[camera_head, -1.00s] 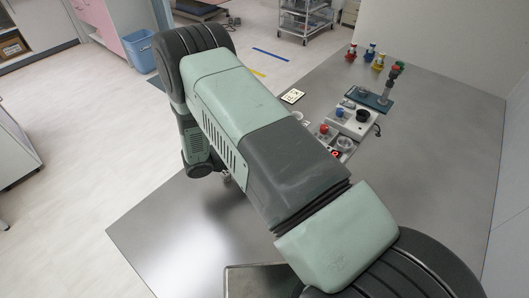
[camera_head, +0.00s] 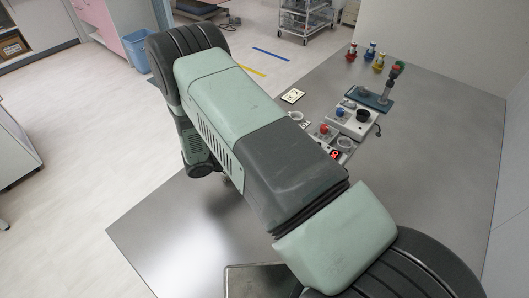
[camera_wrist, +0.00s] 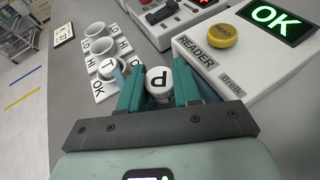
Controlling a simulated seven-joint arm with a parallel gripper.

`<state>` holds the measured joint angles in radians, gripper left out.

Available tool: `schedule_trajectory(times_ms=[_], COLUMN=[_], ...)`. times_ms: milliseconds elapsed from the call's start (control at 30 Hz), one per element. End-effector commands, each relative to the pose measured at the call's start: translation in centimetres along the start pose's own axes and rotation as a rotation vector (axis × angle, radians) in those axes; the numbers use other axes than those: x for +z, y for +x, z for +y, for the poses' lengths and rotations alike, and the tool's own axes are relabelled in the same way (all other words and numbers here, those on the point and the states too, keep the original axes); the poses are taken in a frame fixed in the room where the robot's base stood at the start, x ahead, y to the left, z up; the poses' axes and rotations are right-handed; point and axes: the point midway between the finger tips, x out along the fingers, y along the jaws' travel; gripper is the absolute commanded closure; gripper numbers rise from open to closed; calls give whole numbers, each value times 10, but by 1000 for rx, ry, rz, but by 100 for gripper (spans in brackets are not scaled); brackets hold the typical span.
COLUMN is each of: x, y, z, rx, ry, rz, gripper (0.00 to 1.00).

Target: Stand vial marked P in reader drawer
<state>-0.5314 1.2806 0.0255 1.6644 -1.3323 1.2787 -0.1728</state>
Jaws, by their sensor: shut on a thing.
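In the wrist view, a vial with a round white cap marked P (camera_wrist: 159,82) is between the teal fingers of my gripper (camera_wrist: 159,88). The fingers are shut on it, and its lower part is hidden. The white reader (camera_wrist: 215,62) is just to the right, labelled READER, with a yellow READ button (camera_wrist: 223,36) and a screen (camera_wrist: 272,20) showing a green OK. I cannot make out its drawer. In the head view my arm hides the gripper, vial and reader.
Left of my gripper in the wrist view is a white labelled strip (camera_wrist: 99,90) with white cups and another lettered cap (camera_wrist: 110,68). A grey device (camera_wrist: 160,20) with a red display stands beyond. In the head view, small coloured items (camera_head: 370,52) stand at the back; the right of the table is clear.

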Motion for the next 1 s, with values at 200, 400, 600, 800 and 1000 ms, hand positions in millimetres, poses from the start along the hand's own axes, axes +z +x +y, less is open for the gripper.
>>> schedule_trajectory(times_ms=[200, 400, 600, 800, 1000], x=[-16, -16, -16, -16, -13], y=[12, 12, 12, 12, 10], z=[-4, -5, -5, -5, -5], rx=[2, 1, 1, 1, 2], ry=[-32, -33, -34, -34, -33], rz=[36, 36, 37, 37, 36], gripper=[96, 96, 63, 55, 55])
